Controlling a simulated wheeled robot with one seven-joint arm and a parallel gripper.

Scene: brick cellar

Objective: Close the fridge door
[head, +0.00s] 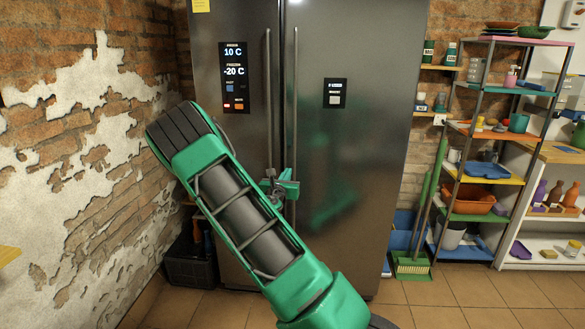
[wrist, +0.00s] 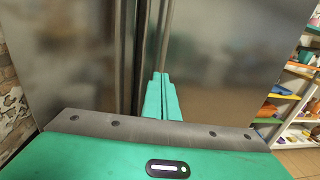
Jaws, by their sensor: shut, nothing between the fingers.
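The fridge is a tall dark steel unit with a left door (head: 250,135) and a right door (head: 365,180), each with a long vertical handle near the middle seam. In the head view both doors look flush or nearly so; I cannot tell whether a small gap is left. My green gripper (head: 284,188) is in front of the seam by the handles, partly hidden by my forearm. In the wrist view its fingers (wrist: 162,78) are together and empty, pointing at the right door (wrist: 230,70) close to a handle. Whether they touch it is unclear.
A shelf rack (head: 480,150) with bowls and bottles stands to the right, with a green broom (head: 412,262) beside it. A dark crate (head: 192,258) sits at the fridge's lower left, near the peeling brick wall (head: 80,150). The tiled floor at the front right is clear.

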